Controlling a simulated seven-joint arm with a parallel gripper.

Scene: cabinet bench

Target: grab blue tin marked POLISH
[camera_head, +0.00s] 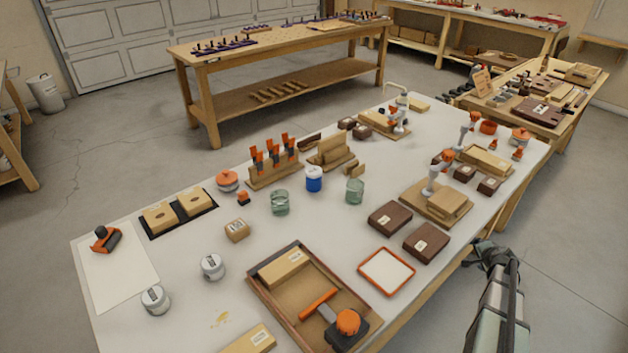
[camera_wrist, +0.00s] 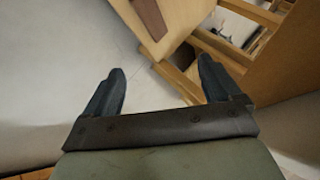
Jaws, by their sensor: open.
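A blue tin with a white upper part (camera_head: 314,180) stands upright near the middle of the white-topped bench, between two clear green-tinted glass jars. No lettering on it can be read at this size. My gripper (camera_head: 489,252) is beyond the bench's right edge, far to the right of the blue tin and apart from it. In the wrist view my gripper (camera_wrist: 162,88) has its two dark fingers spread wide with nothing between them. The blue tin does not show in the wrist view.
Glass jars (camera_head: 279,203) and (camera_head: 355,191) flank the blue tin closely. Behind it is a wooden rack with orange-handled tools (camera_head: 273,170). Two grey-white tins (camera_head: 212,267) stand front left. A wooden tray (camera_head: 262,300), brown boxes (camera_head: 390,218) and an orange-rimmed tray (camera_head: 386,271) lie nearer.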

